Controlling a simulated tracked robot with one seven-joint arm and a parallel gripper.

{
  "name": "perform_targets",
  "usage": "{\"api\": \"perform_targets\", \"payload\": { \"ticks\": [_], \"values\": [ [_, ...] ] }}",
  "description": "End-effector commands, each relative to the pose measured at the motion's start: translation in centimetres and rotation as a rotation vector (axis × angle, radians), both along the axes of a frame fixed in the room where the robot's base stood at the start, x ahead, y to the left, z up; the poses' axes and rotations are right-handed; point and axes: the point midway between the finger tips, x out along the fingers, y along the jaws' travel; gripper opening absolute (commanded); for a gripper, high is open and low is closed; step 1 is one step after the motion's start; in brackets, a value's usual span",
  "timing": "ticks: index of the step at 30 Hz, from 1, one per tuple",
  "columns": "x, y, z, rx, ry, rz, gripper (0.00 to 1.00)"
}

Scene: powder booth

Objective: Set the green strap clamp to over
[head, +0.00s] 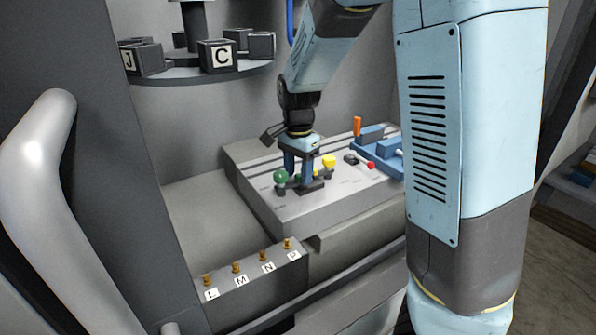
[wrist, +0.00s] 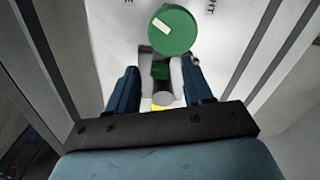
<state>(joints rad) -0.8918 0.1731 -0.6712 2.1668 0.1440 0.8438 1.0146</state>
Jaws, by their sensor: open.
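My gripper (head: 298,181) points down over the grey control panel, its two blue fingers apart. In the wrist view my gripper (wrist: 160,80) is open, with a small dark green part (wrist: 160,70) between its fingers. This looks like the green strap clamp, with a grey rounded piece below it in the picture. I see no clear contact with either finger. A dark base (head: 313,187) shows beside the fingers in the head view; the clamp is mostly hidden there, and I cannot tell its position.
A round green knob (head: 281,178) with a white mark stands close by; it also shows in the wrist view (wrist: 172,30). A yellow knob (head: 329,160), red button (head: 371,165) and blue fixture (head: 388,146) are to the right. Brass toggles (head: 240,267) stand in front.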

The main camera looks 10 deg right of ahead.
Motion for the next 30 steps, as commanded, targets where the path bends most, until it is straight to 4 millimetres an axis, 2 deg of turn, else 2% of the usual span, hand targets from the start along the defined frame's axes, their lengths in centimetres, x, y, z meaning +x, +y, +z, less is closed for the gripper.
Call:
{"api": "perform_targets", "payload": {
  "ticks": [5, 8, 21, 30],
  "values": [
    [0.0, 0.0, 0.4, 0.001, 0.000, 0.001, 0.51],
    [0.0, 0.0, 1.5, 0.001, -0.002, 0.002, 0.51],
    [0.1, 0.0, 9.8, 0.002, -0.004, 0.000, 0.51],
    [0.1, 0.0, 13.3, 0.001, -0.001, 0.001, 0.51]
  ]
}}
